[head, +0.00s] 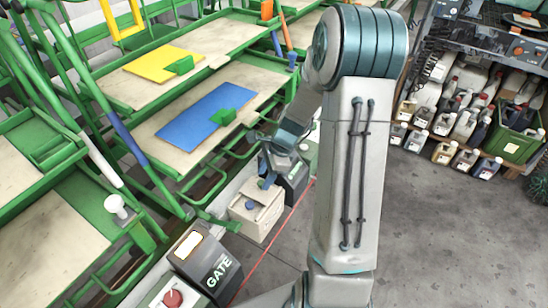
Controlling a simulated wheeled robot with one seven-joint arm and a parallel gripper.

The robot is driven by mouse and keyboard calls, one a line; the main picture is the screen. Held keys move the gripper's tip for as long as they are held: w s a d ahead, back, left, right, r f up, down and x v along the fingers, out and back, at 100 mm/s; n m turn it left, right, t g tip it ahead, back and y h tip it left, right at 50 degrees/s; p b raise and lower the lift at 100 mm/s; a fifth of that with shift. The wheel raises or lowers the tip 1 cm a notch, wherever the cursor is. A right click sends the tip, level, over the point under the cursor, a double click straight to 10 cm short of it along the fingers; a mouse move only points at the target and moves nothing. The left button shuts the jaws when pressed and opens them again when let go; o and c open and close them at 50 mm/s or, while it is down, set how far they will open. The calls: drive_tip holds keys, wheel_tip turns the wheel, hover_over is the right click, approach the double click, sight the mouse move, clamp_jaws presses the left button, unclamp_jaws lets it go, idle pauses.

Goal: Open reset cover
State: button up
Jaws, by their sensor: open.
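My gripper (266,182) is open and points down just above a beige box (262,212) beside the green racks. A dark blue round part (249,205) shows on the beige box's face. A grey box with a dark front marked GATE (215,268) stands to its left and nearer. A box with a red knob (173,298) is at the bottom edge. A dark box (293,180) stands just behind my gripper and is partly hidden by it. No reset label is readable, so I cannot tell which part is the reset cover. Contact between gripper and box is unclear.
Green racks hold beige boards with a blue panel (205,114) and a yellow panel (163,63). A white knob (116,206) stands on the rack's near edge. Bottles and a green crate (515,134) are at the right. The grey floor (440,240) at right is clear.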

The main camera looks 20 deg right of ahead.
drive_tip(key=v, duration=1.2)
drive_tip(key=shift+r, duration=0.25)
drive_tip(key=s+a+r+n+t+h, duration=0.1)
drive_tip(key=s+a+r+n+h, duration=0.1)
drive_tip(key=s+n, duration=0.6)
drive_tip(key=s+a+r+n+t+h, duration=0.1)
drive_tip(key=s+a+r+n+h, duration=0.1)
drive_tip(key=s+a+r+n, duration=0.3)
drive_tip(key=s+a+n, duration=0.2)
drive_tip(key=s+n, duration=0.2)
drive_tip(key=n, duration=0.2)
drive_tip(key=shift+a+r+n+h, duration=0.25)
drive_tip(key=shift+r+n+h, duration=0.05)
drive_tip(key=shift+n, duration=0.1)
